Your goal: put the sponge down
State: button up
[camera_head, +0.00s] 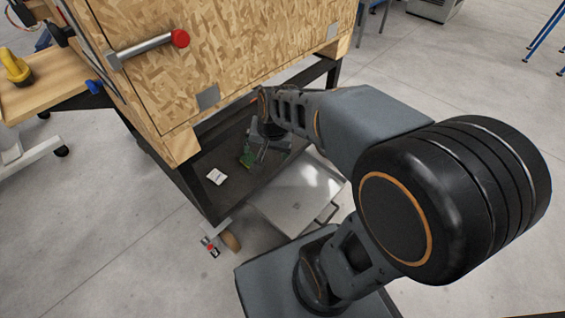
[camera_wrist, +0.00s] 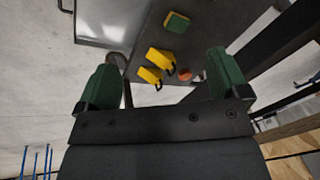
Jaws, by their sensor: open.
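The sponge (camera_wrist: 176,22), yellow with a green side, lies on the dark lower shelf (camera_wrist: 143,50), near the top of the wrist view. My gripper (camera_wrist: 165,62) is wide open, with its green fingers far apart and nothing held between them. The sponge appears beyond the fingertips and apart from both fingers. In the head view my gripper (camera_head: 256,152) is low over the shelf under the wooden box; I cannot make out the sponge there.
Two yellow items (camera_wrist: 160,62) and a small red round thing (camera_wrist: 185,75) are on the shelf. A white card (camera_head: 216,176) lies left of my gripper. A grey metal case (camera_head: 295,205) stands by the shelf's front edge. The wooden box (camera_head: 225,60) overhangs the shelf.

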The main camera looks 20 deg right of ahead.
jog(key=s+d+r+n+h, duration=0.1)
jog(key=s+n, duration=0.5)
jog(key=s, duration=0.1)
jog(key=shift+s+r, duration=0.25)
jog(key=shift+s, duration=0.05)
jog(key=w+p+v, duration=0.2)
jog(key=p+v, duration=0.9)
jog(key=w+r+p+v, duration=0.1)
jog(key=w+p+v, duration=0.2)
jog(key=p+v, duration=0.8)
jog(key=w+r+p+v, duration=0.1)
jog(key=w+p+v, duration=0.2)
jog(key=p+v, duration=0.9)
jog(key=shift+a+r+t, duration=0.4)
jog(key=shift+r, duration=0.1)
